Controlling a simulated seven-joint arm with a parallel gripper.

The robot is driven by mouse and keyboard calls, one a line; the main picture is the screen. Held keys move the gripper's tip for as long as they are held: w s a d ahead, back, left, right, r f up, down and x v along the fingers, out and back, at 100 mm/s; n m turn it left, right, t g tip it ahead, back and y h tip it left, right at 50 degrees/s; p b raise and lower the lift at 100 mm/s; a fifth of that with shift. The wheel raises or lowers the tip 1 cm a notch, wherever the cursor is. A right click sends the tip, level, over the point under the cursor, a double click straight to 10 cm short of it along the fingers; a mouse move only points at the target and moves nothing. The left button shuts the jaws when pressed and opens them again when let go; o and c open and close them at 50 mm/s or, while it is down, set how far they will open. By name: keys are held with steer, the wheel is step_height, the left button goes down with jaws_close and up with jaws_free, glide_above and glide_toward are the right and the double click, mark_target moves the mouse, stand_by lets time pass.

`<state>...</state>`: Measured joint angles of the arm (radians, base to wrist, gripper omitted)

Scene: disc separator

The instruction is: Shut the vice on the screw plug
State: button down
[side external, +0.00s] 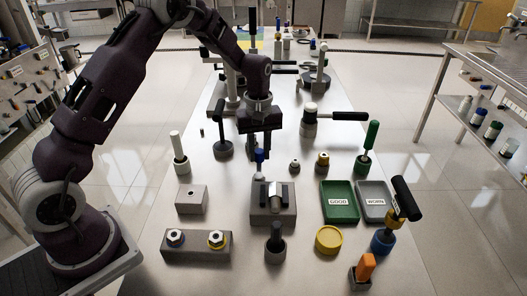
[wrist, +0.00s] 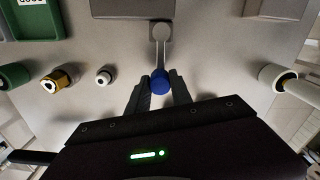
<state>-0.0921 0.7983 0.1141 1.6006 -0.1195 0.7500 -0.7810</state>
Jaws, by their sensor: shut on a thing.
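The vice (side external: 260,217) is a grey block with two dark jaws on top, standing mid-table. Something pale shows between the jaws; I cannot tell for sure that it is the screw plug. A grey lever (wrist: 161,38) with a blue knob (wrist: 160,82) reaches from the vice's back side towards me. My gripper (wrist: 161,92) is shut on the blue knob, one dark finger on each side. In the side view my gripper (side external: 259,153) points down behind the vice, with the blue knob (side external: 259,157) at its fingertips. The wrist view cuts off the vice's top.
A green tray (side external: 339,217) marked GOOD and a grey tray (side external: 376,215) stand right of the vice. A grey block (side external: 196,250) with two ringed fittings is front left. A white-handled tool (side external: 179,155) stands left; a small fitting (side external: 294,166) and a brass one (side external: 322,162) stand right.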

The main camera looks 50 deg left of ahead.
steer(key=n, duration=0.1)
steer(key=s+a+n, duration=0.1)
steer(key=shift+s+r+n, duration=0.1)
steer(key=shift+n, duration=0.3)
steer(key=s+n, duration=0.1)
steer(key=n, duration=0.2)
steer(key=shift+s+a+n, duration=0.3)
steer(key=shift+s+a, duration=0.05)
steer(key=shift+s, duration=0.05)
steer(key=shift+s+n, duration=0.65)
steer(key=shift+n, duration=0.5)
steer(key=shift+s+n, duration=0.65)
steer(key=shift+n, duration=0.5)
steer(key=c, duration=1.1)
jaws_free()
steer(key=shift+s, duration=0.1)
steer(key=shift+c, duration=0.2)
step_height(320, 180, up, 7)
steer(key=shift+r, duration=0.1)
